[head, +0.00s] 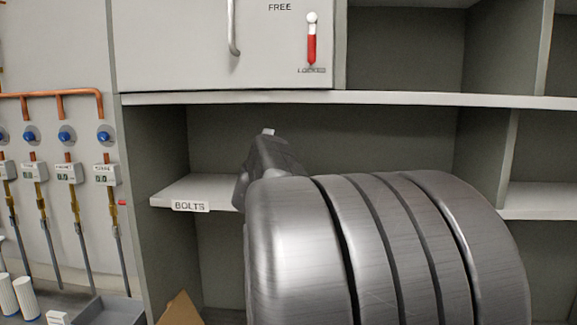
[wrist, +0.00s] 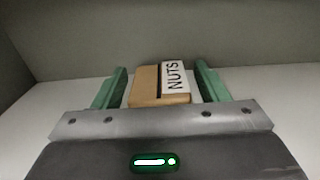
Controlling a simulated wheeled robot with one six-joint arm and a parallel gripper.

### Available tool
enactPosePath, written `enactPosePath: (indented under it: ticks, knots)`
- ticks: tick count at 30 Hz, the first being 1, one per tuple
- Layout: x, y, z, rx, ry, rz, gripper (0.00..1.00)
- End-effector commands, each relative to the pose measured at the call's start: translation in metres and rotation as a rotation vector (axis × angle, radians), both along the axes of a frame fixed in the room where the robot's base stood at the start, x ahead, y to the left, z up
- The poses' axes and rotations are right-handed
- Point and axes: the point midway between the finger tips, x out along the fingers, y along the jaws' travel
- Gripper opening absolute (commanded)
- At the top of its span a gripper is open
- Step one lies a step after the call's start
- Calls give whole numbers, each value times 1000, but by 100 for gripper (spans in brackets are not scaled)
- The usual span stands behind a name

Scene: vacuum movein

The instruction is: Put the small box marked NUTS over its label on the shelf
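The small cardboard box marked NUTS (wrist: 160,99) shows in the wrist view. It sits on the pale shelf board (wrist: 270,88), with its white NUTS label facing up towards the camera. My gripper (wrist: 162,67) is open, with one green finger on each side of the box. A narrow gap shows between the box and each finger. In the head view my arm reaches into the middle shelf bay and hides the box and my gripper fingers. No NUTS shelf label is visible there; a BOLTS label (head: 189,206) is on the shelf's front edge at the left.
A shelf board (head: 400,98) runs above my arm, and an upright divider (head: 488,150) stands to the right. A cabinet (head: 180,45) with a handle and a red lever marked LOCKED is above left. Pipes and gauges line the left wall. A brown box (head: 181,309) shows below.

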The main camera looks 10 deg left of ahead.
Motion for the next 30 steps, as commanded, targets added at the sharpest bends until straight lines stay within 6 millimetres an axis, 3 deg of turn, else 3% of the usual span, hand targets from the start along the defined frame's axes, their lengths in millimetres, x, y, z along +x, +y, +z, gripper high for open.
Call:
enactPosePath:
  ticks: [8, 21, 30]
  knots:
    - [-7, 0, 3, 1, -2, 1, 67]
    - [-86, 0, 3, 1, -3, 2, 67]
    - [-117, 0, 4, 0, -1, 0, 67]
